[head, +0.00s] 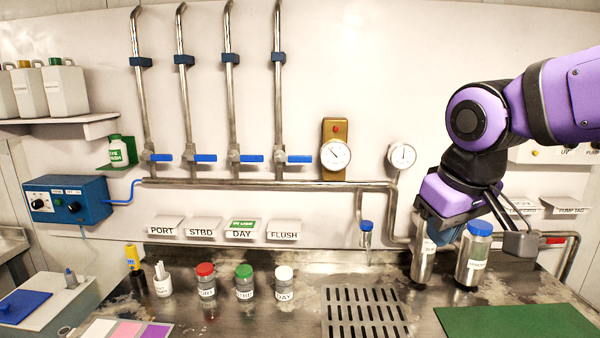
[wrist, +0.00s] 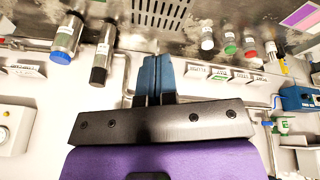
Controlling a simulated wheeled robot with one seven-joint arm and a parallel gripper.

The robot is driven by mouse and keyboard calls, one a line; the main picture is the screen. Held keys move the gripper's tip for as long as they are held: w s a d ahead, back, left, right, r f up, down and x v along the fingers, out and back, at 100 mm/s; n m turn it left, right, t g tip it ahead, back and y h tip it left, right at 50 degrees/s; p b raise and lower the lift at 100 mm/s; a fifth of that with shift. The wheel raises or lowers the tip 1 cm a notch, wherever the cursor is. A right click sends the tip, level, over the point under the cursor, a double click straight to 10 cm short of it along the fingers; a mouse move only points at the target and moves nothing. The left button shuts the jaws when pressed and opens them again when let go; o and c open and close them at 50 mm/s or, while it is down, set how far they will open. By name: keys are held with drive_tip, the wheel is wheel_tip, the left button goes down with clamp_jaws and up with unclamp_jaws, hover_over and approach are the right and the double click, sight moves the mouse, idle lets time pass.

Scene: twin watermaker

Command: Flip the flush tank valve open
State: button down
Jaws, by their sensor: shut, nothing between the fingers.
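The flush valve is the rightmost of the row of wall valves, above the FLUSH label (head: 283,235). Its blue lever (head: 299,158) lies horizontal, pointing right, crosswise to its vertical pipe (head: 278,95). My gripper (head: 438,228) is well to the right of the lever and lower, in front of the steel bottles at the counter's back. In the wrist view, the blue fingers of my gripper (wrist: 157,72) are together and empty. The flush lever cannot be made out in the wrist view.
Similar horizontal blue levers stand on the PORT (head: 158,157), STBD (head: 205,157) and DAY (head: 252,158) pipes. Gauges (head: 335,154) (head: 402,155) sit between the flush valve and my arm. Capped jars (head: 244,282) and steel bottles (head: 473,255) stand on the counter below.

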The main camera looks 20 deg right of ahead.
sight(293, 159)
drive_tip(key=w+d+f+n+g+h, duration=0.2)
drive_tip(key=w+d+f+h, duration=0.1)
drive_tip(key=w+h, duration=0.3)
drive_tip(key=w+d+f+n+g+h, duration=0.1)
drive_tip(key=w+d+f+n+h, duration=0.25)
drive_tip(key=w, duration=0.45)
drive_tip(key=w+d+f+n+g+h, duration=0.2)
drive_tip(key=w+d+f+h, duration=0.15)
drive_tip(key=w+h, duration=0.3)
drive_tip(key=w+a+f+n+t+y, duration=0.2)
drive_tip(key=w+a+n+t+y, duration=0.2)
drive_tip(key=w+a+n+t, duration=0.4)
drive_tip(key=w+a+f+n+t+y, duration=0.3)
drive_tip(key=w+a+n+t, duration=0.6)
drive_tip(key=n+t, duration=0.7)
drive_tip(key=a+t, duration=0.3)
drive_tip(key=shift+w+f+y, duration=0.3)
drive_tip(key=shift+f+y, duration=0.05)
drive_tip(key=shift+y, duration=0.05)
drive_tip(key=shift+d, duration=0.1)
drive_tip(key=s+r+x, duration=0.2)
drive_tip(key=x, duration=1.1)
drive_tip(key=shift+a, duration=0.35)
